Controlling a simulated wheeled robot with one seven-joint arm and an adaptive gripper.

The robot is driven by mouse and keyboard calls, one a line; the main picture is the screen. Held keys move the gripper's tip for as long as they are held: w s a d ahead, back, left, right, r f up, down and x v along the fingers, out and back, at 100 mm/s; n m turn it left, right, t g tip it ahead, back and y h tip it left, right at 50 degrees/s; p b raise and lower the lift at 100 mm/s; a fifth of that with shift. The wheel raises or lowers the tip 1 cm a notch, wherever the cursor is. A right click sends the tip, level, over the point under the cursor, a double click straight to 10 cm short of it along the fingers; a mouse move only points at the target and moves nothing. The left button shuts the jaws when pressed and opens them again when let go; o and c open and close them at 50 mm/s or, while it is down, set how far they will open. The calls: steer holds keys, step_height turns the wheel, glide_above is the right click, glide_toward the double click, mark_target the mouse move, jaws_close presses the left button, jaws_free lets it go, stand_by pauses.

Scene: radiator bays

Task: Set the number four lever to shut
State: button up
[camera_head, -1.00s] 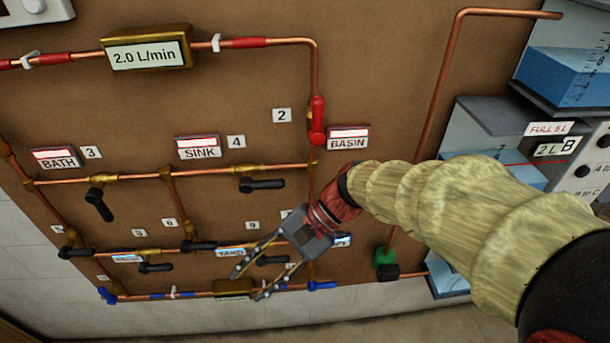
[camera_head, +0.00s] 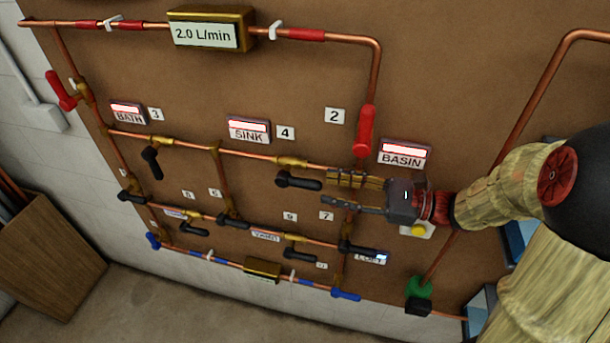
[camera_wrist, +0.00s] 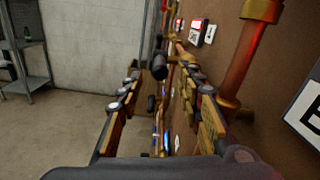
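The number four lever (camera_head: 300,182) is a black handle on a brass valve, below the SINK sign (camera_head: 248,129) and the white 4 tag (camera_head: 285,132). It points right, roughly along its copper pipe. My gripper (camera_head: 328,190) comes in from the right, its fingers pointing left toward the lever's free end. The fingers are open and empty. In the wrist view a black lever end (camera_wrist: 159,67) shows ahead between the two fingertips. I cannot tell whether any finger touches it.
The number three lever (camera_head: 152,163) hangs down across its pipe. A red lever (camera_head: 365,131) by tag 2 stands close above my fingers. Several more black levers sit on the lower pipes. The BASIN sign (camera_head: 404,155) is above my wrist. Free floor lies left in the wrist view.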

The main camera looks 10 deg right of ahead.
mark_target(290, 181)
steer(key=shift+b+x, duration=0.45)
steer(key=shift+x, duration=3.45)
steer(key=shift+f, duration=0.1)
steer(key=c, duration=0.3)
jaws_close()
